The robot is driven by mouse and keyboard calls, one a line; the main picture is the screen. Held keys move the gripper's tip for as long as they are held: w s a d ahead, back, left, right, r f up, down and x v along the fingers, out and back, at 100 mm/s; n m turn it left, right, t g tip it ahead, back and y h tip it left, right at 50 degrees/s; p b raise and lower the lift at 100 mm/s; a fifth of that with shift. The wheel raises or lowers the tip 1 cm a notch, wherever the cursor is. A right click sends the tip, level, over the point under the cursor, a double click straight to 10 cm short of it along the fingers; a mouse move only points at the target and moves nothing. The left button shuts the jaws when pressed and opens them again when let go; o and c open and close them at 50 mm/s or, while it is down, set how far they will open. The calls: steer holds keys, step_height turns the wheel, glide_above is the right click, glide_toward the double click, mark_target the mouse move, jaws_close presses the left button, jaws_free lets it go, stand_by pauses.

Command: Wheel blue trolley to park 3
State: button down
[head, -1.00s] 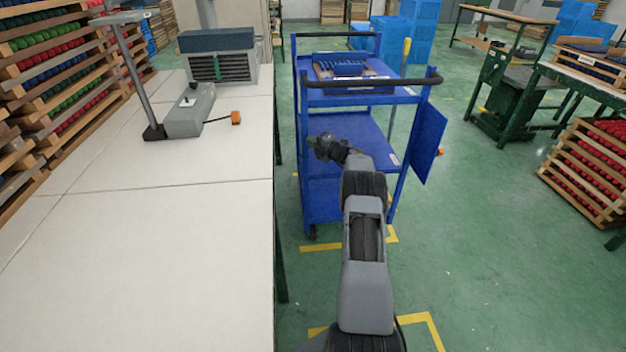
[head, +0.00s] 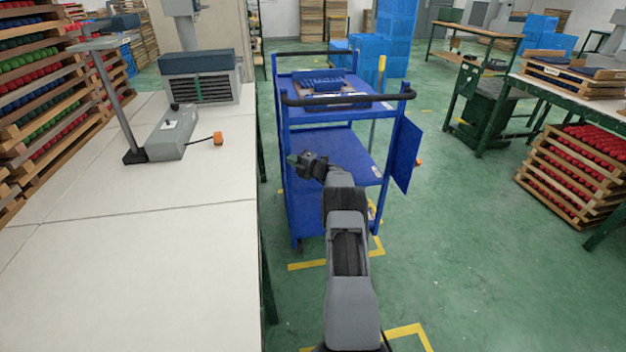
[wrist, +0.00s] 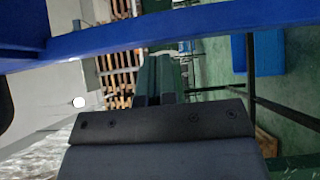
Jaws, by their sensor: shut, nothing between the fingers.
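The blue trolley (head: 345,146) stands upright just right of the white bench, with black handles at its near and far ends and a blue tray (head: 322,84) on its top. My gripper (head: 297,160) is at the trolley's near side, below the near handle and in front of the middle shelf. I cannot tell whether it touches the trolley. In the wrist view the gripper fingers (wrist: 160,99) are together and empty, and a blue trolley edge (wrist: 190,25) crosses above them. No park number is readable.
Yellow floor lines (head: 335,262) lie by the trolley's near wheels, with another yellow corner (head: 405,333) nearer me. The white bench (head: 130,250) bounds the left. A crate of red pieces (head: 570,170) and a green-legged table stand right. Open green floor lies between.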

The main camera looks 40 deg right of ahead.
steer(key=a+p+v, duration=0.1)
steer(key=p+v, duration=0.1)
steer(key=v, duration=1)
steer(key=shift+s+p, duration=0.3)
steer(key=shift+s, duration=0.05)
